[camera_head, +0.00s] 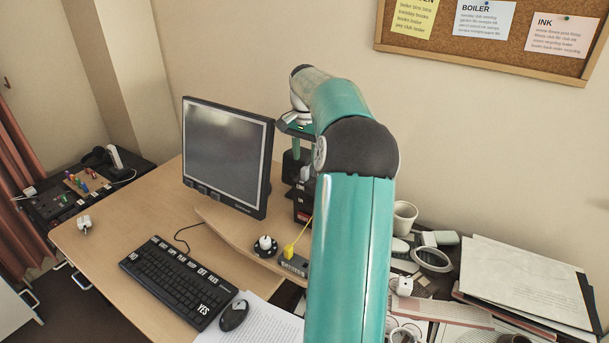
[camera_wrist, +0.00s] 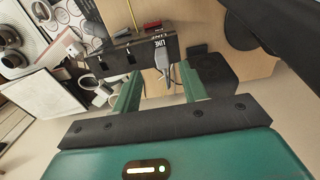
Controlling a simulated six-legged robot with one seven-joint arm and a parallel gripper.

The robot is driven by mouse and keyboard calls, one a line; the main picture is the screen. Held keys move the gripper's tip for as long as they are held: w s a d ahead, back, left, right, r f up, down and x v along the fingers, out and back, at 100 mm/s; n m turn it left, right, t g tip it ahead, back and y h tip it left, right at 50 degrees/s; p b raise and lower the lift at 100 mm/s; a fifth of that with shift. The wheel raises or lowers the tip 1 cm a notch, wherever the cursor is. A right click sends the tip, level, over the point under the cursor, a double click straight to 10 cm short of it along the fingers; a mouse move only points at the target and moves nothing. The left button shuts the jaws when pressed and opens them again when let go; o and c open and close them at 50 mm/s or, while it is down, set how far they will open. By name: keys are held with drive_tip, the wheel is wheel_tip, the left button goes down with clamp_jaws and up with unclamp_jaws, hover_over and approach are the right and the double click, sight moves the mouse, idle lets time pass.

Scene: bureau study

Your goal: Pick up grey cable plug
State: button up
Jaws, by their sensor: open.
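The grey cable plug (camera_wrist: 162,62) shows in the wrist view at the face of a black box (camera_wrist: 118,60) with white labels, below the one that reads LINE. My gripper (camera_wrist: 160,76) is open, with its two green fingers on either side of the plug in the picture. I see no finger clearly touching it. In the head view my gripper (camera_head: 291,165) points down behind the monitor's right edge, just above the black box (camera_head: 303,205). My arm covers part of that area, and I cannot make out the plug there.
The monitor (camera_head: 227,155) stands close left of my gripper. A white mug (camera_head: 404,217), tape roll (camera_head: 432,260) and papers (camera_head: 525,280) crowd the right. The desk's left side is mostly clear.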

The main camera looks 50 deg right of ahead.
sight(305, 168)
drive_tip(key=shift+w+d+f, duration=0.1)
drive_tip(key=shift+w+f, duration=0.05)
drive_tip(key=shift+f, duration=2.6)
clamp_jaws()
